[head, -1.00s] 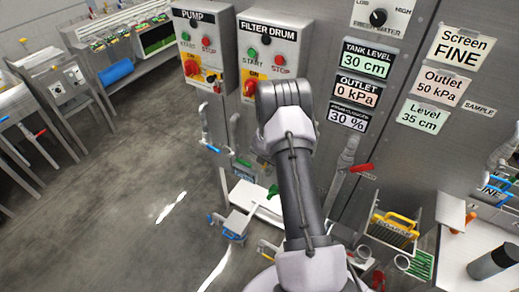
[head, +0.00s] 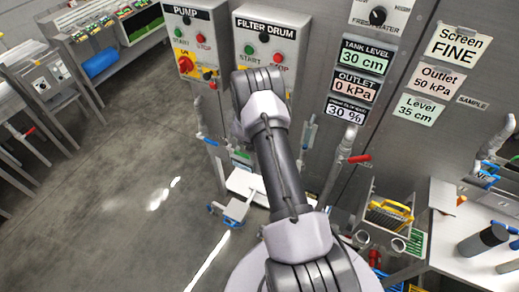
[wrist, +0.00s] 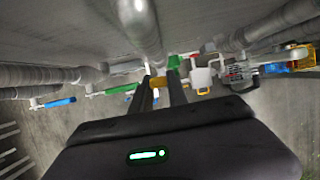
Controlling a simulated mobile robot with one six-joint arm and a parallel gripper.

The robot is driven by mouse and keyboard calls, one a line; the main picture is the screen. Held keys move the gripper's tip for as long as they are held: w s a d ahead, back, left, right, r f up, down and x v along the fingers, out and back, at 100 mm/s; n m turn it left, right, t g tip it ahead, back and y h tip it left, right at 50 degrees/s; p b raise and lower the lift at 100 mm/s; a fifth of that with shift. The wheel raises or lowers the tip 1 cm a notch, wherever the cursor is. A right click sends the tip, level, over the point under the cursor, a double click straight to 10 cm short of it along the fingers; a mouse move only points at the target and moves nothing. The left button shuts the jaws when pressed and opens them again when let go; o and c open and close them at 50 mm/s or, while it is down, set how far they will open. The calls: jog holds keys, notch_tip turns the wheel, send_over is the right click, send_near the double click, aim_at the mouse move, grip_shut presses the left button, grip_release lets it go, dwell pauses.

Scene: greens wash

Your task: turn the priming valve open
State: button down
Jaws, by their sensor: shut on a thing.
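In the wrist view my gripper (wrist: 160,84) has its two dark fingers close together around a small yellow handle (wrist: 160,81) at their tips, by a vertical grey pipe. No label shows on it, so I cannot read whether it is the priming valve. A green lever handle (wrist: 117,89) and a blue one (wrist: 55,102) stand to its left on grey pipes. In the head view my arm hides the gripper and the yellow handle. There the blue-handled valve (head: 209,141) and the green handle (head: 241,155) show left of my arm.
The PUMP box (head: 187,40) and FILTER DRUM box (head: 266,45) hang above on the metal wall. A red-handled valve (head: 359,158) is right of my arm. A bench with a dark cylinder (head: 482,241) stands at right.

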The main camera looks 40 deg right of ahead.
jog(key=c, duration=1.3)
grip_release()
jog(key=shift+f, duration=0.15)
jog(key=p+v, duration=0.3)
jog(key=v, duration=1.4)
jog(key=shift+a+r, duration=0.1)
jog(key=shift+r, duration=0.15)
